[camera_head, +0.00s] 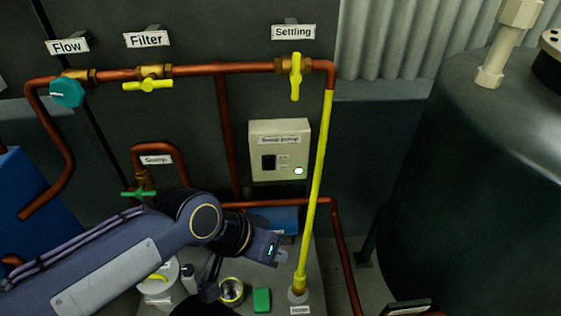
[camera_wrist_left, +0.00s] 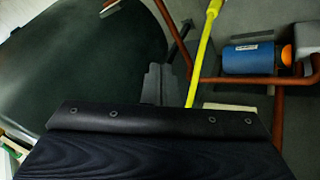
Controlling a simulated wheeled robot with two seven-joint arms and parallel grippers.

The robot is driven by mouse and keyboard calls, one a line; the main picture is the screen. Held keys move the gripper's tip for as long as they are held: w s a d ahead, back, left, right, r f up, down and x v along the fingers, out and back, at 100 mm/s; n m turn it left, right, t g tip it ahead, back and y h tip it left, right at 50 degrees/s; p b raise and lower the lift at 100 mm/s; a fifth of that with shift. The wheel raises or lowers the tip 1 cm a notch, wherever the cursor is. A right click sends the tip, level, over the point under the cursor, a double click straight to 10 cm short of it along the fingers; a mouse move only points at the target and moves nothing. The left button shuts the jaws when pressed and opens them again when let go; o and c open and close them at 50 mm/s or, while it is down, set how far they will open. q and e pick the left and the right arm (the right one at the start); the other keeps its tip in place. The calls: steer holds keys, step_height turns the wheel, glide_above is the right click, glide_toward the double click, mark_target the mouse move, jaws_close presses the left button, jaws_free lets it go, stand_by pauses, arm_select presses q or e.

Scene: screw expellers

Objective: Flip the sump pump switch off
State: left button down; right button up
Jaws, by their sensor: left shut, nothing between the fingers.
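The cream sump pump box (camera_head: 262,178) is mounted on the dark wall in the head view. Its dark switch (camera_head: 268,162) sits left of a lit green lamp (camera_head: 299,170). I cannot tell the switch's position. My left gripper (camera_head: 264,248) is below the box in the head view, apart from it, with its fingertips hard to make out. In the left wrist view its fingers (camera_wrist_left: 158,72) are together with nothing between them. A pale edge (camera_wrist_left: 230,106) behind the gripper there may be the box; I cannot tell. My right gripper is not in view.
A yellow pipe (camera_head: 316,185) runs down just right of the box. Copper pipes with Flow (camera_head: 67,92), Filter (camera_head: 148,85) and Settling (camera_head: 295,76) valves run above. A large dark tank (camera_head: 470,190) stands at right. A blue cylinder (camera_wrist_left: 248,59) shows in the wrist view.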

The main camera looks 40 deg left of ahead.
arm_select(q)
steer(key=shift+s, duration=0.2)
steer(key=w+d+f+n+t+h+b, duration=0.1)
steer(key=w+f+n+h+b, duration=0.3)
steer(key=n, duration=0.8)
steer(key=w+f+n+t+h+b, duration=0.1)
steer(key=w+f+n+h+b, duration=0.3)
steer(key=n, duration=0.8)
steer(key=w+a+f+n+t+y+b, duration=0.2)
steer(key=a+n+t+y, duration=0.3)
steer(key=a+n, duration=0.6)
steer(key=w+a+f+n+t+y+b, duration=0.2)
steer(key=a+f+n+t+y+b, duration=0.1)
steer(key=a+n, duration=0.8)
steer(key=n+t+y+b, duration=0.1)
steer(key=n+t+y, duration=0.1)
steer(key=n+t, duration=0.1)
steer(key=shift+n, duration=0.7)
steer(key=shift+w, duration=0.1)
